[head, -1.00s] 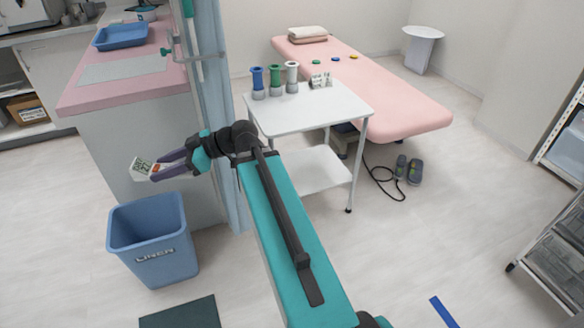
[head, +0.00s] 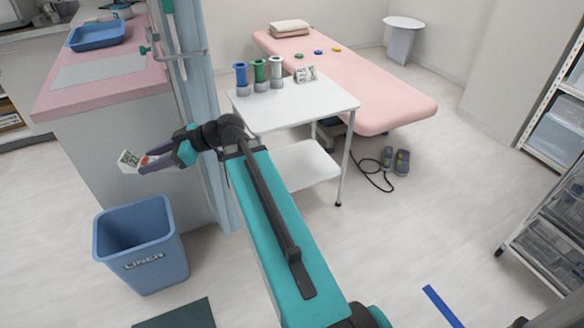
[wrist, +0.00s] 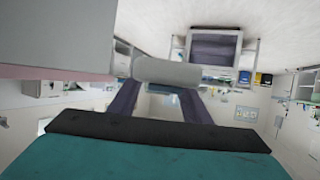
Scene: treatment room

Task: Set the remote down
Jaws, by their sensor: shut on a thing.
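The remote (head: 130,160) is a small white item with a dark-marked face and a bit of orange-red near my fingers. My gripper (head: 146,163) is shut on it and holds it in the air at the left, in front of the grey side of the pink-topped counter and above the blue bin. In the wrist view, a pale grey rounded block (wrist: 167,72), apparently the remote, lies across the tips of my two dark fingers (wrist: 165,92). The fingers hide part of the remote in the head view.
The blue linen bin (head: 141,245) stands open on the floor. The pink counter (head: 75,97) bears a blue tray (head: 96,36). A pink treatment bed (head: 375,98) stands behind.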

